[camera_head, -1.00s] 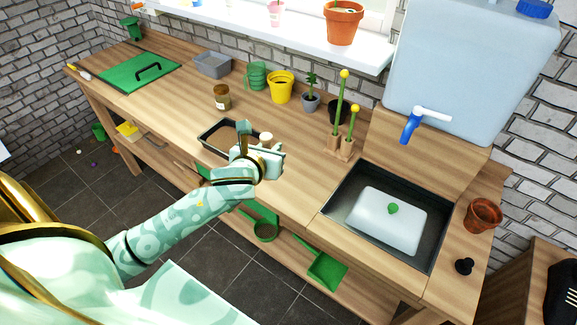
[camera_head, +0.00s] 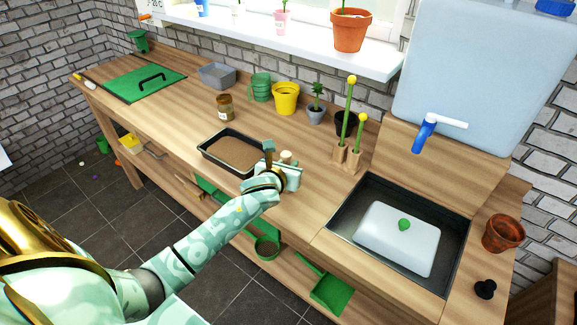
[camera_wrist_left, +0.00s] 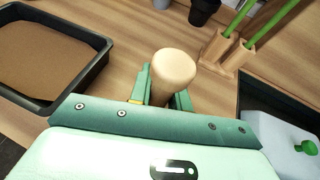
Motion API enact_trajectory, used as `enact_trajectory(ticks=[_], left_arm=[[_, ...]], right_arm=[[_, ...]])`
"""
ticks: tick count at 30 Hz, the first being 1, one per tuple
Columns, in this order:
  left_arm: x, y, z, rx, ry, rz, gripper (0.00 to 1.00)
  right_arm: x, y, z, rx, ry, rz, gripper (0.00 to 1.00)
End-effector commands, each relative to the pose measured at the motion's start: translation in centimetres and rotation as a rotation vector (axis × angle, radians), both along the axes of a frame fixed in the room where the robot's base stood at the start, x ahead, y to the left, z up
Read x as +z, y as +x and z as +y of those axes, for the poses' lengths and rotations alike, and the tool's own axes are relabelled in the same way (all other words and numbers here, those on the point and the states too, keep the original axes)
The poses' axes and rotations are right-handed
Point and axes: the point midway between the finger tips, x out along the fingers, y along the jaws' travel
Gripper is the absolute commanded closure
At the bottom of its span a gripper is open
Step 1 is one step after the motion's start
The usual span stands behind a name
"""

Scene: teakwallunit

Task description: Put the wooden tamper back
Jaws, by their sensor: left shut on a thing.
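My left gripper (camera_head: 282,163) is shut on the wooden tamper (camera_head: 287,156), a pale wooden piece with a rounded knob end. In the left wrist view the tamper (camera_wrist_left: 173,72) stands up between the green fingers (camera_wrist_left: 163,92), its round end towards the camera. Its lower part is hidden by the gripper. The gripper is over the counter's front part, just right of the black tray (camera_head: 206,151) of brown soil. I cannot tell the gap between tamper and counter. My right gripper is not in view.
A wooden holder (camera_head: 354,158) with green, yellow-tipped sticks stands behind to the right. Right of it is the sink (camera_head: 345,207) with a white lidded box (camera_head: 398,243). A jar (camera_head: 225,107), yellow pot (camera_head: 286,98) and potted plant (camera_head: 315,115) stand further back. The counter between tray and holder is clear.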

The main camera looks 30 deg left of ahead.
Motion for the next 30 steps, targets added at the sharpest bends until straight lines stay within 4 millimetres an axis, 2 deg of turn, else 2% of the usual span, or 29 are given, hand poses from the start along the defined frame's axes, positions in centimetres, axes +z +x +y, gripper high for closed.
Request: enact_trajectory(ticks=[4,5,7,18,23,30], left_arm=[[-0.2,0.0,0.0,-0.001,0.002,0.001,1.0],[-0.3,0.0,0.0,0.0,0.001,0.001,0.79],[-0.3,0.0,0.0,0.0,0.001,0.001,0.6],[0.3,-0.3,-0.1,0.0,0.0,0.001,0.6],[1.6,-3.0,-0.7,-0.002,0.0,0.001,0.6],[3.7,-8.1,-1.9,-0.002,0.001,0.001,0.6]], right_arm=[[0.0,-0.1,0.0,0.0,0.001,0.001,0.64],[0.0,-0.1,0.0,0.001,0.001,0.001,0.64],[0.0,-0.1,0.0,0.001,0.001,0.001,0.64],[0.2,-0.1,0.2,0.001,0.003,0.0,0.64],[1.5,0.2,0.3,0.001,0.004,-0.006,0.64],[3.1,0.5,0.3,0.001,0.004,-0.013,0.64]])
